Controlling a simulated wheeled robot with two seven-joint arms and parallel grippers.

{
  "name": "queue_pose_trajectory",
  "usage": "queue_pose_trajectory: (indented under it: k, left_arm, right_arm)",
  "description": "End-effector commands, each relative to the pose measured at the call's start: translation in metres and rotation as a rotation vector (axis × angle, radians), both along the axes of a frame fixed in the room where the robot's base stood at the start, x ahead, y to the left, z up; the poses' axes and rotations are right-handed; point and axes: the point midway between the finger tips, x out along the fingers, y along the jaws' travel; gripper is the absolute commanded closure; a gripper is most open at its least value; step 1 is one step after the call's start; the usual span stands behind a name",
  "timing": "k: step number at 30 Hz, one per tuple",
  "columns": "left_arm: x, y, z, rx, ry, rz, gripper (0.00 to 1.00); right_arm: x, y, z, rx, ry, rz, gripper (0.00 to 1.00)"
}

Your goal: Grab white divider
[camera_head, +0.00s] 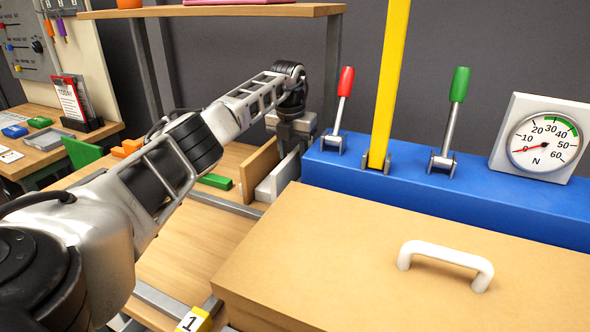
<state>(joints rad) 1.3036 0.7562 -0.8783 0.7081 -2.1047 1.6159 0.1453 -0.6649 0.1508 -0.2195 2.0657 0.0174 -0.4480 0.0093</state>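The white divider (277,178) stands upright in the left part of the view, beside a wooden divider (258,166) and close to the left end of the blue base. My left arm reaches in from the left. My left gripper (293,146) points down at the top far end of the white divider. Its fingertips are small and dark here, and I cannot tell whether they touch the divider or are closed on it. My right gripper is not in view.
A blue base (450,195) carries red, yellow and green levers and a gauge (541,140). A wooden box with a white handle (446,262) fills the front right. A shelf (215,11) hangs above my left arm. A green block (216,181) lies left of the dividers.

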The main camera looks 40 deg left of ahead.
Motion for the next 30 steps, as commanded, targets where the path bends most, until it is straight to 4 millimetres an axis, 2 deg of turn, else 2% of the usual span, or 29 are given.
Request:
queue_pose_trajectory:
  k: [3, 6, 14, 15, 19, 30]
  left_arm:
    - [0.000, -0.002, -0.019, -0.002, 0.004, 0.000, 0.60]
    - [0.002, -0.002, -0.030, -0.002, 0.002, 0.001, 0.60]
    - [0.002, -0.001, -0.034, 0.000, -0.001, 0.000, 0.60]
    - [0.002, -0.001, -0.034, 0.000, -0.001, 0.000, 0.63]
    - [0.002, -0.001, -0.033, 0.000, 0.000, 0.000, 0.99]
    - [0.002, -0.001, -0.032, 0.000, -0.001, 0.000, 1.00]
  right_arm:
    - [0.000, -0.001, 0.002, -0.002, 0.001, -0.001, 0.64]
    - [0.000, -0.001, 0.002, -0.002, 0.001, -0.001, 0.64]
    - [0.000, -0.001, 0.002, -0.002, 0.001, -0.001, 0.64]
    - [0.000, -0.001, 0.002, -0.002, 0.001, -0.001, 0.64]
    - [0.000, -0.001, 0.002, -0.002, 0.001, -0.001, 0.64]
    - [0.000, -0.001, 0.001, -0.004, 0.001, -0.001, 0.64]
